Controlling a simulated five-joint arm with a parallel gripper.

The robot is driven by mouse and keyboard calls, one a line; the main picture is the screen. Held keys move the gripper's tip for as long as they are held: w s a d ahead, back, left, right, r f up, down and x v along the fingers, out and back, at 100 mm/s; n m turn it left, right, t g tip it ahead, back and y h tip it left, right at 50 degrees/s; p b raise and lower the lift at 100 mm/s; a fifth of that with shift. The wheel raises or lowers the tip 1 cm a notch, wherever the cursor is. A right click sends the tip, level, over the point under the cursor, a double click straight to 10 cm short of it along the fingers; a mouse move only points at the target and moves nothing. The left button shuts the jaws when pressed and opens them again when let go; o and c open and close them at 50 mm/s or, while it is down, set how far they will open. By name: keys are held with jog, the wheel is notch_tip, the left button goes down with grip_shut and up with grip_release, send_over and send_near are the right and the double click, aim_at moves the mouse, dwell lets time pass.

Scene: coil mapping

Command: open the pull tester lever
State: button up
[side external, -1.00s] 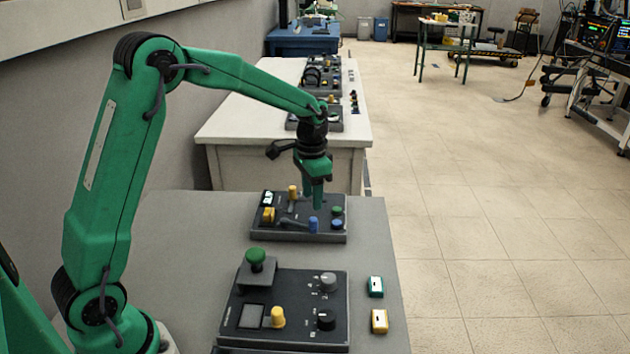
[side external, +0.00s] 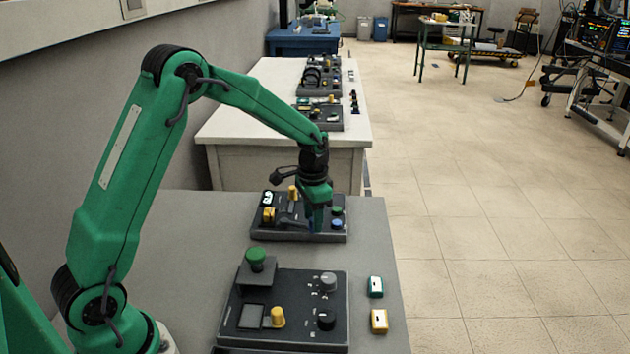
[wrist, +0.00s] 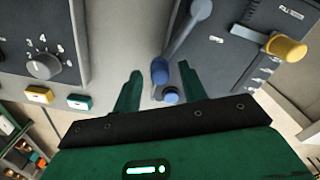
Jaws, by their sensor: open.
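A lever with a grey arm and a blue grip (wrist: 160,71) is on the dark far panel (side external: 262,230). In the wrist view the blue grip lies between the two green fingers of my gripper (wrist: 160,82), with gaps on both sides. In the side view my gripper (side external: 317,222) is low over the panel's front right part and hides the blue grip. My gripper is open and holds nothing. A second control with a yellow handle (wrist: 284,47) is on the same panel. I cannot tell from the small labels which is the pull tester.
A blue button (side external: 337,224) and a green button (side external: 337,211) sit right beside my gripper. A nearer panel (side external: 290,285) has knobs and a green mushroom button (side external: 256,258). Small teal (side external: 376,287) and yellow (side external: 379,321) boxes lie at the table's right edge.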

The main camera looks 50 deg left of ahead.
jog(key=shift+f, duration=0.85)
jog(key=shift+s, duration=0.1)
grip_shut()
jog(key=shift+d, duration=0.1)
